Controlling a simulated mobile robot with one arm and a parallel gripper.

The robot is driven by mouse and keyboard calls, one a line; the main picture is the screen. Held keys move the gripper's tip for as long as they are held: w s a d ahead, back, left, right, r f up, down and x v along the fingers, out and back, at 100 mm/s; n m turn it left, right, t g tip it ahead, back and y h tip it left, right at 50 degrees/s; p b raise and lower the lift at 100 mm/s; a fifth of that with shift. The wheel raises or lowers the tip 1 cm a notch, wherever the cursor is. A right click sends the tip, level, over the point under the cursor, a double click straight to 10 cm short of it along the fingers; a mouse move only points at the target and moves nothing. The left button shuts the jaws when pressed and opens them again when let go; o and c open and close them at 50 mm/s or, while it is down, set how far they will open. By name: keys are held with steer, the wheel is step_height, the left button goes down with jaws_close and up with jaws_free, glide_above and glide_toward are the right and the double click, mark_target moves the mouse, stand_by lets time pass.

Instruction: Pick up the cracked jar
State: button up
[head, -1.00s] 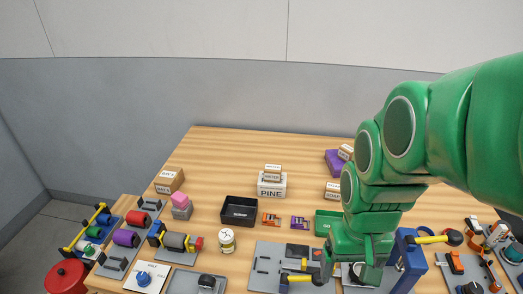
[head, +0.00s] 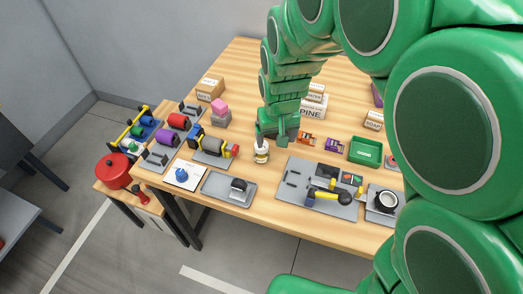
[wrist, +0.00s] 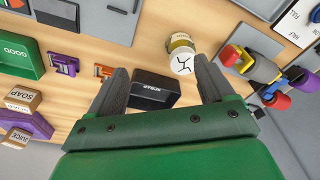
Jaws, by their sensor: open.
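The cracked jar (head: 261,154) is a small pale jar with a yellowish body, standing upright on the wooden table. Its white lid with black crack-like lines shows in the wrist view (wrist: 182,63). My green gripper (head: 272,142) is just above and behind the jar in the head view, partly covering it. The jar lies beyond the fingertips, closer to the right finger. I see no contact with it.
A black bin (wrist: 154,90) shows between my fingers in the wrist view. A grey roller fixture (head: 212,148) stands left of the jar, and a grey tool plate (head: 290,190) lies to its right. Orange (head: 306,139) and purple (head: 334,146) small items and a green tray (head: 365,150) are further right.

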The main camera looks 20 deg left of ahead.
mark_target(261, 152)
steer(key=shift+n, duration=0.3)
steer(key=a, duration=0.1)
steer(key=a+f, duration=0.2)
steer(key=shift+w+a, duration=0.15)
steer(key=shift+a, duration=0.25)
steer(key=shift+w+a+f, duration=0.15)
steer(key=shift+w+f, duration=0.05)
steer(key=shift+f, duration=1.05)
steer(key=shift+w+a+f, duration=0.15)
steer(key=shift+f, duration=1.05)
steer(key=shift+w+a+f, duration=0.15)
steer(key=shift+w+f, duration=0.05)
steer(key=shift+f, duration=1.05)
steer(key=c, duration=1.2)
